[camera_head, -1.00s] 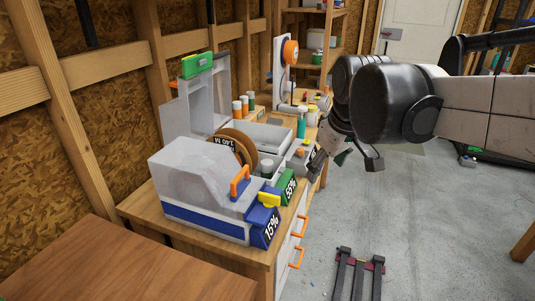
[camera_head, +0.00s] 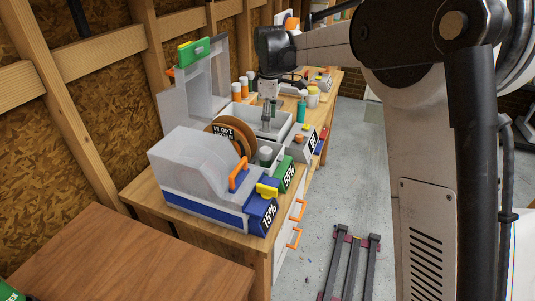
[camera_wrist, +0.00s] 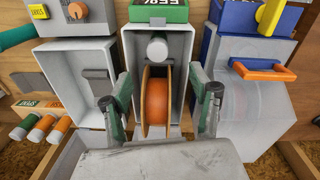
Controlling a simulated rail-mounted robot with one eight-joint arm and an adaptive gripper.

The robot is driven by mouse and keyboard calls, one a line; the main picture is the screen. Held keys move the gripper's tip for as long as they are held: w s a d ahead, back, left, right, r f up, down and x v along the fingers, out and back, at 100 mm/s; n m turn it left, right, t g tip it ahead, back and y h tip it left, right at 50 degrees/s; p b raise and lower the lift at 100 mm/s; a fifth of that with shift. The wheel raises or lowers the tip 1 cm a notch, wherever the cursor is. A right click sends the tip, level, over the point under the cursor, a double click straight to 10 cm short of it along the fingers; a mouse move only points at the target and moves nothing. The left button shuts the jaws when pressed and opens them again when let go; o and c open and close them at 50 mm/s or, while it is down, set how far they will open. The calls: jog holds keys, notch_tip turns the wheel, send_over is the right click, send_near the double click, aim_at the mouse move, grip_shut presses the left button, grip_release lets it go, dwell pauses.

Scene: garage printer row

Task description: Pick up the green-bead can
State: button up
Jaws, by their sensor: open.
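Three small white-lidded cans stand in a row at the back of the bench. In the head view the row of cans (camera_head: 244,91) is small, and I cannot tell which one is green. My gripper (camera_head: 269,123) points down over the grey bins, to the right of the cans, and is open and empty. In the wrist view its fingers (camera_wrist: 160,104) are apart, with an orange spool (camera_wrist: 155,102) seen beyond them.
A translucent blue-based bin (camera_head: 190,165) marked 15% stands nearest, beside a bin with a green 55% tag (camera_head: 287,174). A tall grey frame (camera_head: 218,75) rises left of the cans. A teal bottle (camera_head: 301,111) stands at the right. The stud wall is close behind.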

aim_at(266, 150)
jog(key=shift+n, duration=0.5)
jog(key=f, duration=0.3)
jog(key=w+a+f, duration=0.1)
jog(key=f, duration=0.2)
jog(key=w+f+p, duration=0.1)
jog(key=f, duration=0.3)
jog(key=shift+a, duration=0.3)
jog(key=shift+s+d+f+p, duration=0.1)
jog(key=shift+s+f+p, duration=0.1)
jog(key=shift+f, duration=1.15)
jog(key=shift+s+d+f+p, duration=0.1)
jog(key=shift+f+p, duration=0.05)
jog(key=shift+f, duration=1.2)
jog(key=c, duration=1.3)
jog(key=shift+r, duration=0.15)
